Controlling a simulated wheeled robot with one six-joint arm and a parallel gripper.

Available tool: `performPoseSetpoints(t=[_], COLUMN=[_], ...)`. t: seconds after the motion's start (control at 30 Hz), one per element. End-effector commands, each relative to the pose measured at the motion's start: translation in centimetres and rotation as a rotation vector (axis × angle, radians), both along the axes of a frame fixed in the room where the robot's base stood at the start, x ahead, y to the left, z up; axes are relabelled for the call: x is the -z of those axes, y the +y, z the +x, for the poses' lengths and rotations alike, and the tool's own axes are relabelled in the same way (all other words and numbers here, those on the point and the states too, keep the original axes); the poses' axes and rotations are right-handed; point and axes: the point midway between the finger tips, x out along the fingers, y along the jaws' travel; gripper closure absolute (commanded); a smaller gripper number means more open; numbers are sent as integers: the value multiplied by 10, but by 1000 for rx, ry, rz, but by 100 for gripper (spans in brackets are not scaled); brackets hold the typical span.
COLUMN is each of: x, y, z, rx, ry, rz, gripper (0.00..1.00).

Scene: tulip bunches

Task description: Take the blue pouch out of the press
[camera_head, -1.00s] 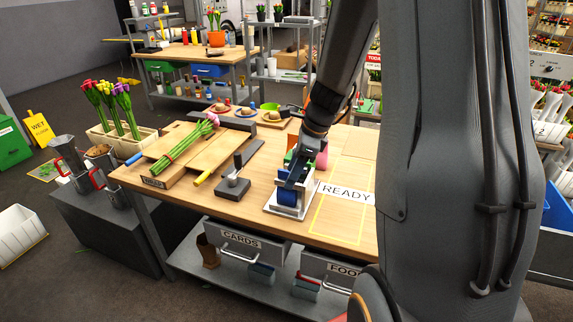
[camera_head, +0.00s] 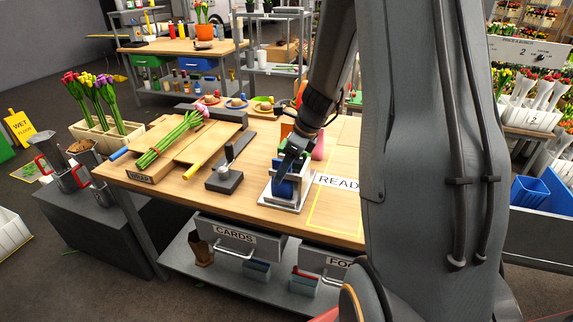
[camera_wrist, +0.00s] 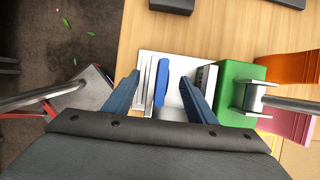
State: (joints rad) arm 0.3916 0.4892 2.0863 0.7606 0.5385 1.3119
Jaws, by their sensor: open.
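The blue pouch (camera_wrist: 162,82) stands on edge in the press, as a narrow blue strip in the wrist view. In the head view the pouch (camera_head: 283,188) shows below my gripper. The press (camera_head: 291,203) is a pale metal frame on the bench; its base plate (camera_wrist: 174,62) and upright plates show in the wrist view. My gripper (camera_wrist: 159,77) is open, with one blue-grey finger on each side of the pouch and visible gaps between. In the head view my gripper (camera_head: 290,162) points down at the press and hides part of it.
A green block (camera_wrist: 236,88) stands right of the press, with orange and pink items (camera_wrist: 290,68) beyond. A small dark hand-lever tool (camera_head: 225,178) and the wrapping board with tulips (camera_head: 168,147) lie to the left. The READY sign (camera_head: 337,183) is at the right.

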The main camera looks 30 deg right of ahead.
Motion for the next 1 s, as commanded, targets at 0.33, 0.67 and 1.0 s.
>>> performPoseSetpoints(t=[0.33,0.67,1.0], x=[43,50,50], y=[13,14,15], z=[12,15,15], rx=[0,1,1], ry=[2,0,0], rz=[2,0,0], gripper=[49,49,91])
